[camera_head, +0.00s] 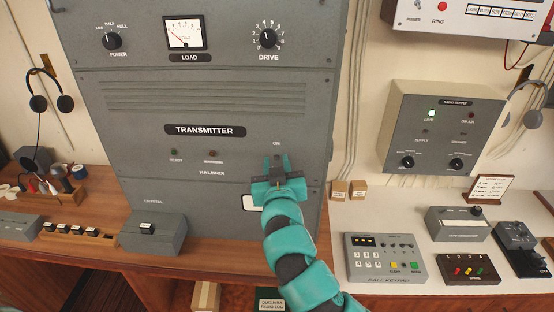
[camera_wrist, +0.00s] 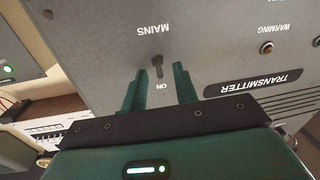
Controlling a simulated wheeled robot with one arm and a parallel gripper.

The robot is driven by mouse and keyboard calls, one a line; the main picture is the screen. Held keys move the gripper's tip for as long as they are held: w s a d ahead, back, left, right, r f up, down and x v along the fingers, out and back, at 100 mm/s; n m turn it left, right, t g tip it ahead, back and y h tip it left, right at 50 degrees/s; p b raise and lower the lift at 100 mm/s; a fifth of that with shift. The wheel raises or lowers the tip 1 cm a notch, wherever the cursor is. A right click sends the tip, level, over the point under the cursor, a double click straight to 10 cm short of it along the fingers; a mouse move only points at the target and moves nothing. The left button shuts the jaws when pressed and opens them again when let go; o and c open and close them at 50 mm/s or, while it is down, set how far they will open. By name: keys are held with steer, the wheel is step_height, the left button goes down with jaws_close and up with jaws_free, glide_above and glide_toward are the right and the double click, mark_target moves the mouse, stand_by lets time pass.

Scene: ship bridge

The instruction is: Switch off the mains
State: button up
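The grey transmitter cabinet (camera_head: 230,140) stands at the back, with its mains toggle switch low on the right of its front. In the wrist view, where the lettering is upside down, the small metal mains switch (camera_wrist: 157,66) sits between the words MAINS and ON. My gripper (camera_head: 277,163) is in front of the switch in the head view and hides the MAINS label. In the wrist view my gripper (camera_wrist: 157,86) is open, one teal finger on each side of the lever. Contact is not clear, and I cannot tell the lever's position.
A crystal box (camera_head: 153,234) stands on the wooden desk left of my arm. A radio supply box (camera_head: 443,128) with a lit green lamp hangs on the right wall. Several devices, including a keypad unit (camera_head: 384,258), stand on the white counter at right. Headphones (camera_head: 50,92) hang at left.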

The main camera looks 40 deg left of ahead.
mark_target(276, 159)
jaws_close()
steer(key=shift+f+b, duration=0.1)
steer(key=shift+b, duration=0.2)
steer(key=f+t+y+b, duration=0.1)
steer(key=t+y+b, duration=0.1)
steer(key=b, duration=0.9)
steer(key=f+n+t+y+b, duration=0.1)
steer(key=t+y+b, duration=0.1)
steer(key=b, duration=0.9)
steer(key=f+n+t+y+b, duration=0.1)
steer(key=t+y+b, duration=0.1)
steer(key=b, duration=0.9)
steer(key=shift+w+a+f+y, duration=0.1)
steer(key=shift+w+f+y, duration=0.15)
steer(key=shift+w+y, duration=0.05)
steer(key=shift+b, duration=0.95)
steer(key=shift+r+y+b, duration=0.25)
steer(key=shift+y+b, duration=0.25)
steer(key=shift+b, duration=0.05)
